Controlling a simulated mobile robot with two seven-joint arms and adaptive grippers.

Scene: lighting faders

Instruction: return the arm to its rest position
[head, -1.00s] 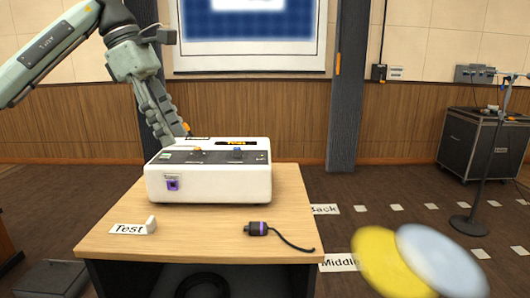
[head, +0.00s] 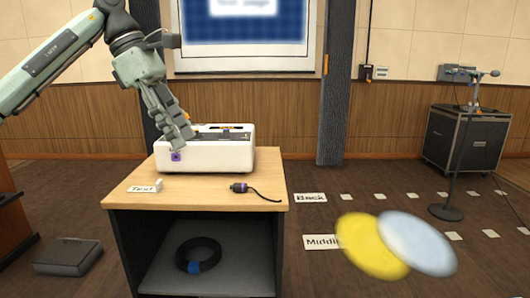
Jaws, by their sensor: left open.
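My left gripper (head: 172,134) hangs from the arm that comes in from the upper left. It is open and points down in front of the left part of the white fader box (head: 233,157). It covers part of the box's left side and top panel, and I cannot tell whether it touches the box. The fader box stands on the wooden table (head: 215,190), with a purple socket (head: 176,156) on its front. My right gripper is not in view.
A black plug with a purple ring (head: 239,187) and a white block (head: 159,184) lie on the table. A coiled black cable (head: 198,256) is on the shelf below. A black case (head: 466,140) and a microphone stand (head: 446,212) stand at the right.

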